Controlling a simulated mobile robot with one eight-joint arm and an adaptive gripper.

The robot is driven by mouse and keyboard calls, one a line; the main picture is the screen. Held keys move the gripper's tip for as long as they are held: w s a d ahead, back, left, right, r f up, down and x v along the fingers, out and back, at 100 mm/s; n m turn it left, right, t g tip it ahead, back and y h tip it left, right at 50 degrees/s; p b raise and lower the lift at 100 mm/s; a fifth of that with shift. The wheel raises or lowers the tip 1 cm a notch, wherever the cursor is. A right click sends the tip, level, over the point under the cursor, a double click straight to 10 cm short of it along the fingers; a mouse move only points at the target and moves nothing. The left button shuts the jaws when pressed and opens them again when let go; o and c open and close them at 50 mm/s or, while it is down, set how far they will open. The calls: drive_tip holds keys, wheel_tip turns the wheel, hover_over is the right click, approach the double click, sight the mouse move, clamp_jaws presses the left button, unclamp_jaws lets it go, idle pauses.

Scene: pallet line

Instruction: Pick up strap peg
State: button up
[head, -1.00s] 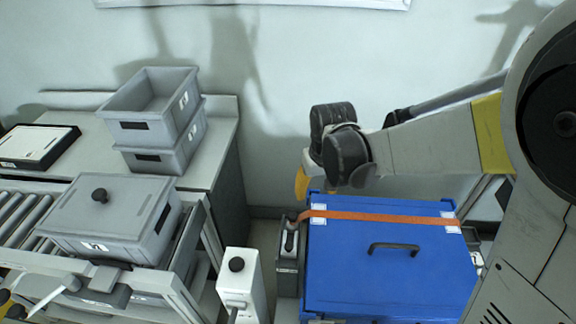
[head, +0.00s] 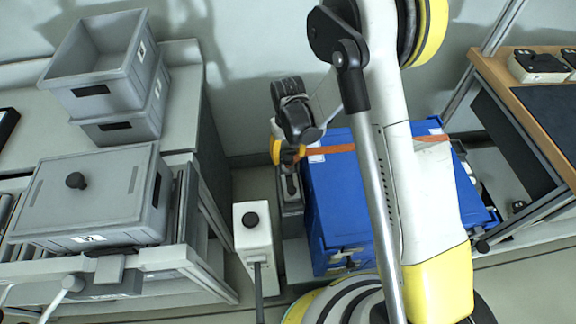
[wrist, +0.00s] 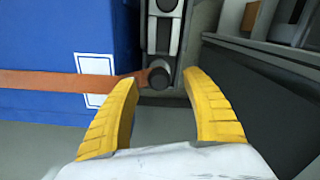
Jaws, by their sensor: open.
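The strap peg (wrist: 158,76) is a dark round knob at the end of an orange strap (wrist: 60,83) in the wrist view. It sits by a grey holder (wrist: 163,32) beside the blue crate (wrist: 55,40). My gripper (wrist: 160,82) is open, with its two yellow fingers on either side of the peg in the picture. I cannot tell how much height lies between the fingertips and the peg. In the head view my gripper (head: 284,154) is over the crate's left side and hides the peg. The strap (head: 338,149) runs across the blue crate (head: 335,195).
A white post with a black knob (head: 251,237) stands left of the crate. Grey bins (head: 95,75) and a lidded grey box (head: 85,195) are on the left. A wooden-topped bench (head: 498,68) stands at the right. My arm covers part of the crate.

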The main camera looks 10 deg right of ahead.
sight(288, 158)
drive_tip(key=f+b, duration=0.1)
drive_tip(key=f, duration=0.2)
drive_tip(key=f+b, duration=0.1)
drive_tip(key=f, duration=0.1)
drive_tip(key=shift+w+b, duration=0.35)
drive_tip(key=shift+w, duration=0.05)
drive_tip(key=shift+r, duration=0.15)
clamp_jaws()
drive_tip(key=shift+r, duration=0.1)
wheel_tip(288, 158, up, 10)
drive_tip(key=p, duration=0.4)
drive_tip(key=shift+p, duration=0.4)
